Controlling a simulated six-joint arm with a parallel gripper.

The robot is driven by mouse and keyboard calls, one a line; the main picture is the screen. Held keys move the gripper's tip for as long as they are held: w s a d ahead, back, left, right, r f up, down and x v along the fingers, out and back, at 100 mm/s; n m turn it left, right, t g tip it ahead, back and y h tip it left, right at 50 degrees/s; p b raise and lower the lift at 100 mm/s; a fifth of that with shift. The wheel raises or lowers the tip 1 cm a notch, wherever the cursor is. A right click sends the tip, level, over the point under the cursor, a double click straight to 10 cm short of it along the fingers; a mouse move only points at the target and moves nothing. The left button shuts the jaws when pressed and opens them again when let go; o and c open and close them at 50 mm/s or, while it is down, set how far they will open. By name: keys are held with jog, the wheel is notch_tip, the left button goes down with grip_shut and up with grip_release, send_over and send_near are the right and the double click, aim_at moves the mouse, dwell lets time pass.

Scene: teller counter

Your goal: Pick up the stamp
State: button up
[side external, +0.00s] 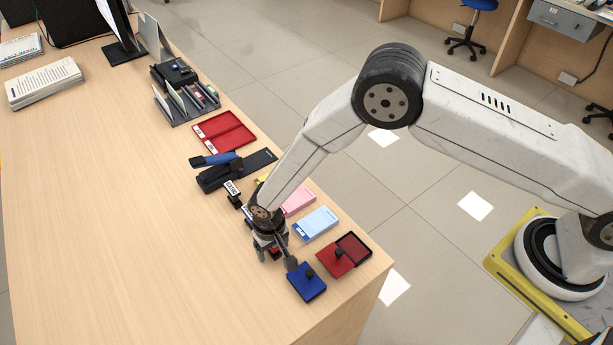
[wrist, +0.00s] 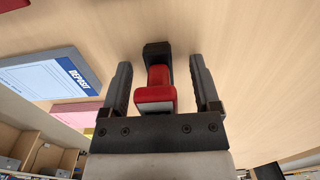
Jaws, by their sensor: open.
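A stamp with a red body and a black end (wrist: 157,85) stands between the two fingers of my gripper (wrist: 158,88) in the wrist view. Both fingers are apart, with a gap on each side of the stamp. In the side view my gripper (side external: 271,252) is low over the counter near its front right corner. Only a bit of red shows by the fingers there, the rest being hidden by my gripper. I cannot tell whether a finger touches the stamp.
A blue ink pad (side external: 306,285) and a red ink pad (side external: 335,262) lie to the right. Blue slips (side external: 316,224) and pink slips (side external: 299,200) lie behind. A stapler (side external: 218,177) and red tray (side external: 223,132) are farther back. The counter's left part (side external: 110,220) is clear.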

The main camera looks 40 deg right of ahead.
grip_shut()
jog(key=shift+r, duration=0.15)
jog(key=shift+r, duration=0.8)
jog(key=s+d+r, duration=0.6)
jog(key=s+r, duration=0.5)
jog(key=s, duration=0.1)
jog(key=shift+s+d, duration=0.15)
jog(key=shift+s, duration=0.15)
